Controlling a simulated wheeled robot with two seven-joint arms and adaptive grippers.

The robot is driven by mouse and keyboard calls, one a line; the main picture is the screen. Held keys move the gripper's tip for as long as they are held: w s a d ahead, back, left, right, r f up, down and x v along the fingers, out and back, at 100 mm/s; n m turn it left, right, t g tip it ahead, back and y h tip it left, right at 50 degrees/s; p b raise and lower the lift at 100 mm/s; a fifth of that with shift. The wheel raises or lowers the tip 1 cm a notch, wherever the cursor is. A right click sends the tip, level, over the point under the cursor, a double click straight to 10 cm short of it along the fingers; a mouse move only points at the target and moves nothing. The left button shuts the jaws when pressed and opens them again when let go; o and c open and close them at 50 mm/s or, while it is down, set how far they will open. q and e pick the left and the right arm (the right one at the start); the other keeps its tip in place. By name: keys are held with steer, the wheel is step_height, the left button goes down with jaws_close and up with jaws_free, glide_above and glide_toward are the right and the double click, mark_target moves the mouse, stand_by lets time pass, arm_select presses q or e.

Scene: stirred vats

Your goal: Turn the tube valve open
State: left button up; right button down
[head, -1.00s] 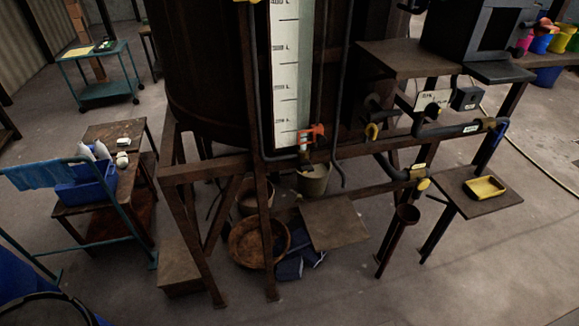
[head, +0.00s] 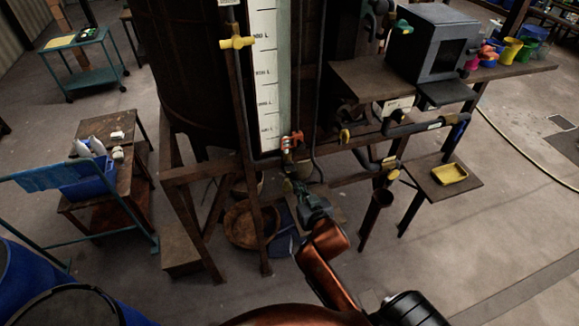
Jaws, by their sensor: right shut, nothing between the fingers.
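A small valve with a red-orange handle (head: 293,140) sits at the foot of the white level scale (head: 266,75) on the dark vat. A yellow-handled valve (head: 237,43) is on the pipe left of the scale, higher up. My right gripper (head: 291,174) reaches up from below, just under the red-handled valve, with its fingers shut and empty. Whether the fingertips touch the valve is too small to tell. The gripper and my orange arm hide part of the space below the valve. My left gripper is out of view.
A rusty frame beam (head: 200,170) runs below the vat, left of the valve. Pipes with a yellow handle (head: 345,136) and a blue handle (head: 459,130) lie to the right. Blue barrels (head: 30,275) stand at lower left.

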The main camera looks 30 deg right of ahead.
step_height(320, 180, up, 4)
steer(key=p, duration=0.2)
glide_toward(285, 164)
steer(key=w+r, duration=0.3)
steer(key=w, duration=0.1)
steer(key=f, duration=0.2)
steer(key=d+f, duration=0.1)
steer(key=shift+w+t, duration=0.25)
steer(key=shift+t, duration=0.15)
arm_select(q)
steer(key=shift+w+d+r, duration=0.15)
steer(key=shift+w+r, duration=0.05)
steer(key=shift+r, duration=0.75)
arm_select(e)
steer(key=shift+f, duration=0.95)
steer(key=shift+a, duration=0.1)
